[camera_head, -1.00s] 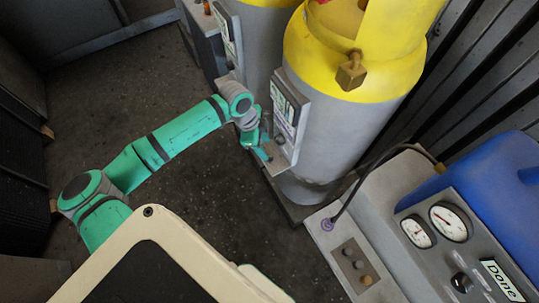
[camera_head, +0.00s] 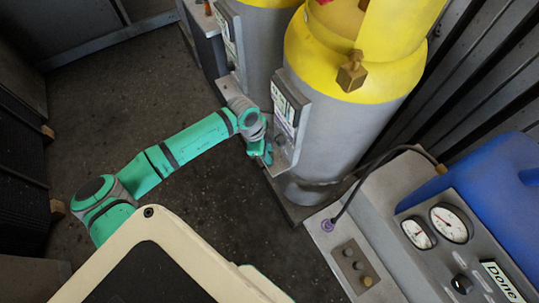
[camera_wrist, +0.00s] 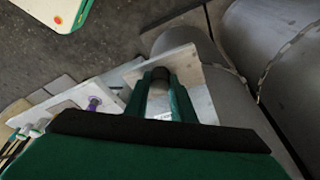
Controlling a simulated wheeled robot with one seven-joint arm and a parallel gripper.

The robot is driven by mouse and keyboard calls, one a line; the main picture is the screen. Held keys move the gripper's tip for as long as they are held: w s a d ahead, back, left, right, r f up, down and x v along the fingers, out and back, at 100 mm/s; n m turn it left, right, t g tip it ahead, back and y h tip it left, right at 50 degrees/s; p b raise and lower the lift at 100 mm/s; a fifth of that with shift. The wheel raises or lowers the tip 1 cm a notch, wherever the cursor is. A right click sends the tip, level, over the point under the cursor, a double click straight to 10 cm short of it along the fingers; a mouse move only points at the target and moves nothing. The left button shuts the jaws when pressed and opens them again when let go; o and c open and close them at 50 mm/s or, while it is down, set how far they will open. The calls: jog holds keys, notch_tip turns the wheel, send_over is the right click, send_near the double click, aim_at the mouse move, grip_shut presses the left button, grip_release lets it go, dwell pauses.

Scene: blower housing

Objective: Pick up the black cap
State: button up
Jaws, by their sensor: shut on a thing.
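The black cap (camera_wrist: 160,74) shows in the wrist view as a small dark round piece between the two green fingers of my gripper (camera_wrist: 161,84). The fingers are closed on its sides. A greyish part shows just below the cap between the fingers; I cannot tell whether the cap is touching it or the pale panel (camera_wrist: 202,97) behind. In the head view my gripper (camera_head: 267,156) is at the lower end of the ledge on the front of the nearer grey and yellow cylinder (camera_head: 338,125). The cap is not clearly visible there.
A second cylinder (camera_head: 262,45) stands behind. A grey console with gauges (camera_head: 450,222), a blue tank (camera_head: 495,190) and a black hose (camera_head: 372,170) are at the right. Dark floor (camera_head: 130,95) is open at the left.

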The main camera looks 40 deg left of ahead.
jog(key=shift+r, duration=0.1)
jog(key=shift+r, duration=0.65)
jog(key=s+d+r, duration=0.8)
jog(key=s+r, duration=0.3)
jog(key=shift+d+r, duration=0.25)
